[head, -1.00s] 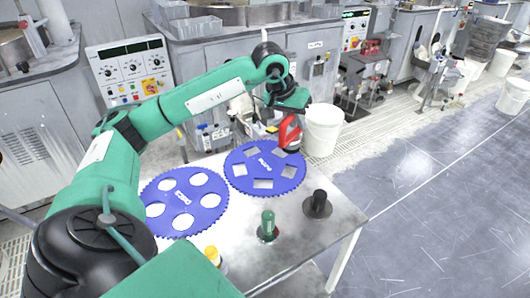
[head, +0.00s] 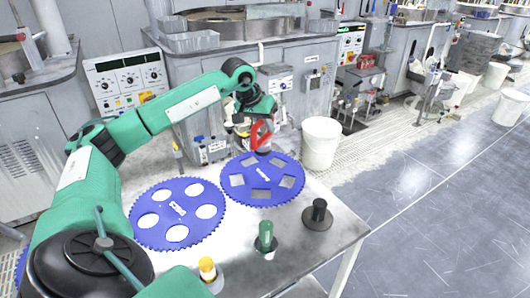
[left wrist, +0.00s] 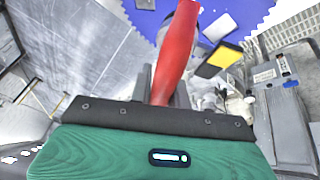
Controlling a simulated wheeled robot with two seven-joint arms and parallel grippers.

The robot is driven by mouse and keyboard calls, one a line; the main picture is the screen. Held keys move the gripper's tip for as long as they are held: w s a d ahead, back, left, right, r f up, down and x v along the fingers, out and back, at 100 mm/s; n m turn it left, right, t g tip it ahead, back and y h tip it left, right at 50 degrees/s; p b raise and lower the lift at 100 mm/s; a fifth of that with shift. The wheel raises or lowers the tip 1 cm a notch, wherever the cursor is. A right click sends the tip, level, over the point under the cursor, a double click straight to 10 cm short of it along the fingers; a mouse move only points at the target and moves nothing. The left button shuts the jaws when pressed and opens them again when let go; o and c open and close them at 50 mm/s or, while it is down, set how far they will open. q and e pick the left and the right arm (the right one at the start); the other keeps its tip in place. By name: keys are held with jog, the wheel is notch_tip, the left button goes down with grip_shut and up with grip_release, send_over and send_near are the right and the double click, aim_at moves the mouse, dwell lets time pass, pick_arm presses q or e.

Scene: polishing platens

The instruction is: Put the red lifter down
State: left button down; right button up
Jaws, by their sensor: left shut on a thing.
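The red lifter (head: 261,136) is in my left gripper (head: 259,122), at the far edge of the right-hand blue disc (head: 234,184). The gripper is shut on its handle. In the left wrist view the red handle (left wrist: 175,50) rises from between the dark jaws, with part of the blue disc (left wrist: 248,14) beyond it. I cannot tell whether the lifter touches the disc or the table. My right gripper is not in view.
A second blue disc (head: 178,236) with round holes lies left on the table (head: 318,250). A green-handled tool (head: 265,235), a black knobbed weight (head: 318,214) and a yellow-capped bottle (head: 208,270) stand near the front. A white bucket (head: 321,145) stands behind the table.

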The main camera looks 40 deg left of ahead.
aim_at(264, 138)
pick_arm(q)
notch_tip(264, 138, down, 6)
jog(key=shift+r, duration=0.1)
notch_tip(264, 138, down, 3)
jog(key=shift+f, duration=0.25)
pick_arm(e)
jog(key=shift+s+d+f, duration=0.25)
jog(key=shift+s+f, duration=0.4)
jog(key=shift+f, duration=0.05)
pick_arm(q)
jog(key=shift+f, duration=0.1)
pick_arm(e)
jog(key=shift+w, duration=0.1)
pick_arm(q)
jog(key=c, duration=1.4)
grip_release()
jog(key=shift+o, duration=0.4)
jog(key=shift+s, duration=0.1)
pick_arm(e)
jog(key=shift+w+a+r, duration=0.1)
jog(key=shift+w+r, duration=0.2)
